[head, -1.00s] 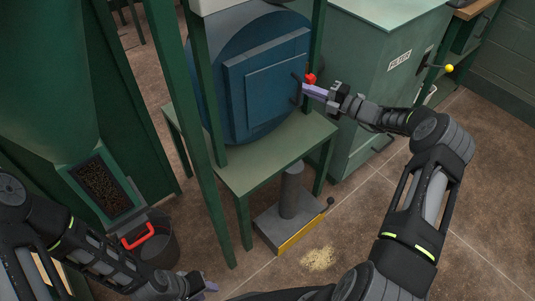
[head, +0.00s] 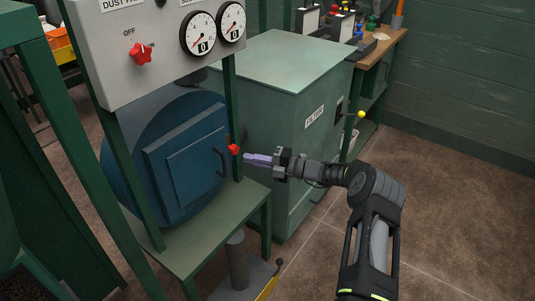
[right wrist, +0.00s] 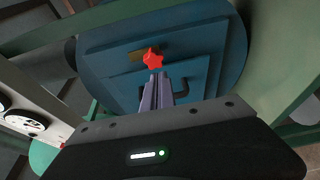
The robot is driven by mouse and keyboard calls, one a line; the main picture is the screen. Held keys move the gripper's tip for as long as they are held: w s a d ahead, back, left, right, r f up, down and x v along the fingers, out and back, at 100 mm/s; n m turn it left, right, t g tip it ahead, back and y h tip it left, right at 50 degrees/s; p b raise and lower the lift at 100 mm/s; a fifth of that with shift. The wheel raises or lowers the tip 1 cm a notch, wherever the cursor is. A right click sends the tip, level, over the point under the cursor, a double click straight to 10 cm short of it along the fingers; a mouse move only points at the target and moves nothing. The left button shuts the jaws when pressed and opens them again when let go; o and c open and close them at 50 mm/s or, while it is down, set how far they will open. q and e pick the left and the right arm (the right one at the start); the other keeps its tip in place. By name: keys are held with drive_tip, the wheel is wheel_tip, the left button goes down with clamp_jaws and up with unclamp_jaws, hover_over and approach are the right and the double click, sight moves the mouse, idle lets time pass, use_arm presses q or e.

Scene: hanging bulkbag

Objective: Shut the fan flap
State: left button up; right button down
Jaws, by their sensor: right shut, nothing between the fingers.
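The blue square flap (head: 188,165) sits on the front of a round blue housing (head: 118,178). It seems to lie against the housing; I cannot tell if a small gap is left. A dark bar handle (head: 222,162) is at its right side. A red star knob (head: 234,149) is just beyond that edge. My right gripper (head: 247,157) is shut and empty, its lilac fingers pointing at the knob from the right, apart from the handle. In the right wrist view the fingertips (right wrist: 158,76) overlap the view just below the knob (right wrist: 152,58). My left gripper is out of view.
A grey panel (head: 165,75) with gauges and a red OFF/ON knob (head: 141,53) hangs above the housing. Green posts and a green stand (head: 205,235) surround it. A green filter cabinet (head: 285,120) is close behind my right gripper. Open floor lies at right.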

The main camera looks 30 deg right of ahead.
drive_tip(key=w+d+b, duration=0.1)
drive_tip(key=d, duration=0.5)
drive_tip(key=shift+w+b, duration=0.2)
drive_tip(key=shift+b, duration=0.2)
